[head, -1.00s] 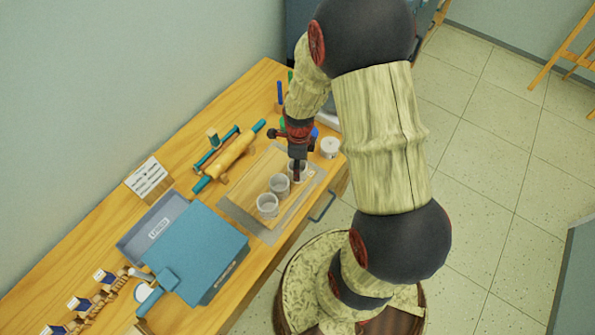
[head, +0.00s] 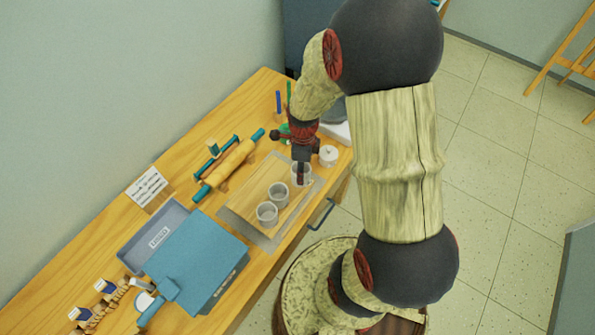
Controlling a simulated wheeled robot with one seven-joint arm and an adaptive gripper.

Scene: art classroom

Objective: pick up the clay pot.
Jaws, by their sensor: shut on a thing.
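Three small grey pots stand in a slanting row on a wooden board (head: 258,194) on the bench: a near one (head: 267,215), a middle one (head: 278,196) and a far one (head: 305,178). I take the far one as the clay pot. My gripper (head: 301,180) points down at it and is shut on its wall, with a dark finger showing inside the rim. The gripper hides part of that pot. I cannot tell whether its base is clear of the board.
A white lidded jar (head: 328,155) stands just right of my gripper. A rolling pin (head: 230,163), a blue box (head: 200,262), a grey tray (head: 131,256) and a small sign (head: 147,187) are to the left. Upright tools (head: 278,103) stand behind. The bench's front edge is close.

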